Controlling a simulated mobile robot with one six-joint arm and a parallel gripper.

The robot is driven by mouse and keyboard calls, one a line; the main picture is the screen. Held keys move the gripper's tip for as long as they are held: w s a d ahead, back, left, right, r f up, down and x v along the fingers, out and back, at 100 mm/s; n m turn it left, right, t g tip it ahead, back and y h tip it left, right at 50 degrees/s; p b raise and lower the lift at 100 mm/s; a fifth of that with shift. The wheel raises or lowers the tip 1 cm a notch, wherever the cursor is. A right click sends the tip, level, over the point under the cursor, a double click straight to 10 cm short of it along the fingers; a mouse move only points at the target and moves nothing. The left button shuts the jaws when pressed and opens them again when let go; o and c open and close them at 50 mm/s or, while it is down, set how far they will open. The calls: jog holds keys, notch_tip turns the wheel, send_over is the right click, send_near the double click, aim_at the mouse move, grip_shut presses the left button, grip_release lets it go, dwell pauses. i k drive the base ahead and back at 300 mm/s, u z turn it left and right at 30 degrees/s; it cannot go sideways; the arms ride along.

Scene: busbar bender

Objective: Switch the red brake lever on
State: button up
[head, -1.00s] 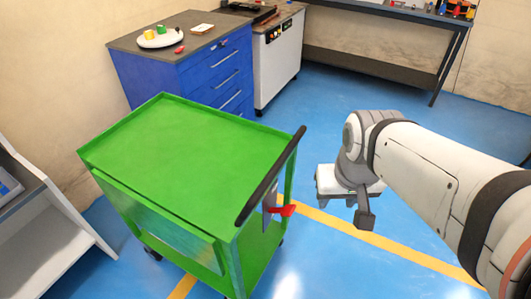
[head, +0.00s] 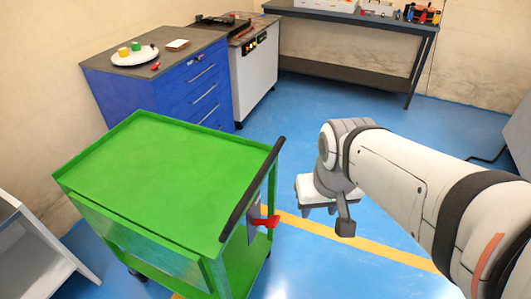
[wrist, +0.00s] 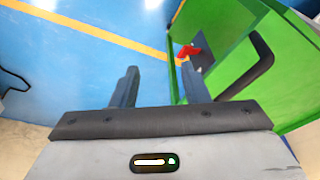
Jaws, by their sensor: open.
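The red brake lever (head: 264,221) is on a grey plate at the right end of the green cart (head: 150,190), below the black handle (head: 252,190). In the wrist view the red lever (wrist: 189,52) shows ahead of my gripper, beyond the right finger. My gripper (wrist: 160,86) is open and empty, its two fingers apart with blue floor between them. It is apart from the lever. In the head view my gripper (head: 345,228) is to the right of the lever, partly hidden by my wrist.
The black cart handle also shows close to the right finger in the wrist view (wrist: 262,65). A blue drawer cabinet (head: 190,90) stands behind the cart, with a white machine (head: 255,70) beside it. A workbench (head: 355,20) is at the back. The floor right of the cart is clear.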

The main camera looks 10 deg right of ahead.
aim_at(271, 222)
jog(key=u, duration=1.95)
jog(key=k, duration=1.3)
jog(key=z, duration=1.55)
jog(key=i, duration=1)
jog(key=z, duration=0.05)
